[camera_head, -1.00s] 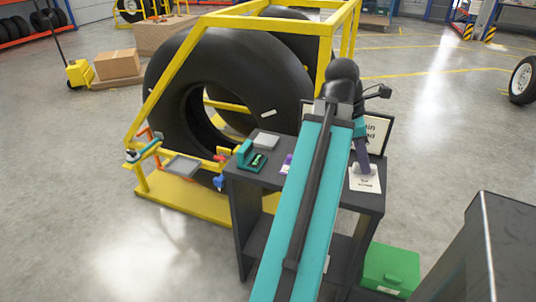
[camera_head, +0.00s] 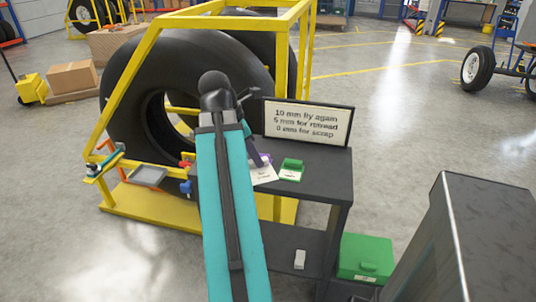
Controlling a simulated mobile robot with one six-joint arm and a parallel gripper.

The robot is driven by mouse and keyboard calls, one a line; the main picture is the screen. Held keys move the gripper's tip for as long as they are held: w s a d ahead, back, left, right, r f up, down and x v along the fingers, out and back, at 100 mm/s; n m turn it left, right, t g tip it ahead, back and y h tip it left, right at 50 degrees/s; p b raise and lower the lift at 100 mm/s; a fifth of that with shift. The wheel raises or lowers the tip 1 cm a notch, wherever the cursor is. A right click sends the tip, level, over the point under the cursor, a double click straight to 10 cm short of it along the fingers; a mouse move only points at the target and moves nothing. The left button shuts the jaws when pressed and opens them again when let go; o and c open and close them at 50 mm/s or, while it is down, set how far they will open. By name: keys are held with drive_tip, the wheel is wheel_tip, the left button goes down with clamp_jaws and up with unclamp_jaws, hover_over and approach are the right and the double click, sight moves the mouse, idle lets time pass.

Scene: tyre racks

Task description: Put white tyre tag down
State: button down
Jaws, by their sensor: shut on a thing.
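The white tyre tag (camera_head: 264,176) is a flat white plate with small dark print, at the tip of my gripper (camera_head: 258,162). My gripper is shut on it, over the front part of the dark bench top (camera_head: 325,182). I cannot tell whether the tag touches the bench. My arm and gripper hide the tag's upper left side and the bench's left part. A green tag (camera_head: 291,167) with a raised green grip and a white label sits on the bench just right of the white tag. A small purple patch shows beside my gripper.
A sign (camera_head: 308,122) with tread limits stands at the bench's back. A yellow frame (camera_head: 289,60) with a large black tyre (camera_head: 118,100) is on the left. A green box (camera_head: 365,258) is on the floor at right. The bench's right part is bare.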

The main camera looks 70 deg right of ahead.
drive_tip(key=w+a+f+n+t+b, duration=0.1)
drive_tip(key=w+a+f+n, duration=0.15)
drive_tip(key=w+a, duration=0.5)
drive_tip(key=w+a+f+n+h+b, duration=0.1)
drive_tip(key=w+a+f, duration=0.25)
drive_tip(key=w, duration=0.65)
drive_tip(key=w+a+f+n+t+b, duration=0.1)
drive_tip(key=w+a+f+n, duration=0.15)
drive_tip(key=w+a, duration=0.5)
drive_tip(key=w+a+f+m+b, duration=0.1)
drive_tip(key=w+a+f, duration=0.2)
drive_tip(key=w+a, duration=0.3)
drive_tip(key=w+a+f+m+g+b, duration=0.1)
drive_tip(key=w+a+f, duration=0.3)
drive_tip(key=a, duration=0.9)
drive_tip(key=w+a+f+m+b, duration=0.1)
drive_tip(key=w+a+f, duration=0.3)
drive_tip(key=w+a, duration=0.3)
drive_tip(key=shift+w+a+b, duration=0.3)
drive_tip(key=shift+w+a, duration=0.05)
drive_tip(key=shift+a, duration=1.05)
drive_tip(key=shift+f, duration=0.1)
drive_tip(key=shift+w, duration=0.1)
